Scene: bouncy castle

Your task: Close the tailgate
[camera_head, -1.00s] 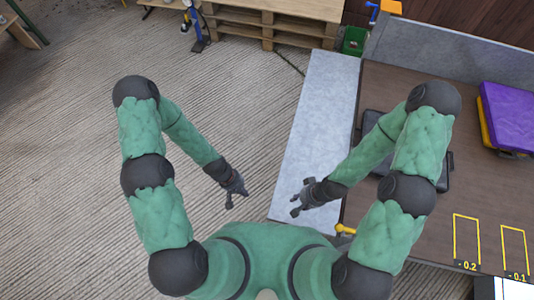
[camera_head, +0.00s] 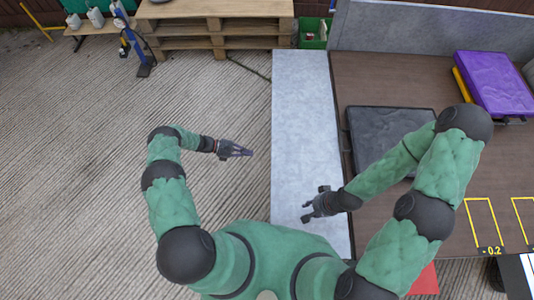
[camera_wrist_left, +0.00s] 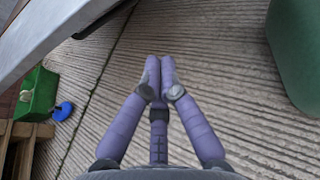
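The tailgate is a long light-grey panel (camera_head: 300,120) folded down flat along the left edge of the brown load bed (camera_head: 395,85). In the left wrist view its edge (camera_wrist_left: 62,30) crosses the upper left. My left gripper (camera_head: 250,152) is just left of the tailgate's outer edge, pointing at it and apparently apart from it. Its purple fingers (camera_wrist_left: 160,62) are together at the tips with nothing between them. My right gripper (camera_head: 306,205) is over the near part of the tailgate, fingers spread and empty. I cannot tell whether it touches the panel.
A dark grey case (camera_head: 385,130) lies on the bed, partly behind my right arm. A purple case (camera_head: 495,82) lies further right. A wooden pallet stack (camera_head: 215,25) and a green crate (camera_head: 313,33) stand at the back. The ribbed ground (camera_head: 80,170) on the left is clear.

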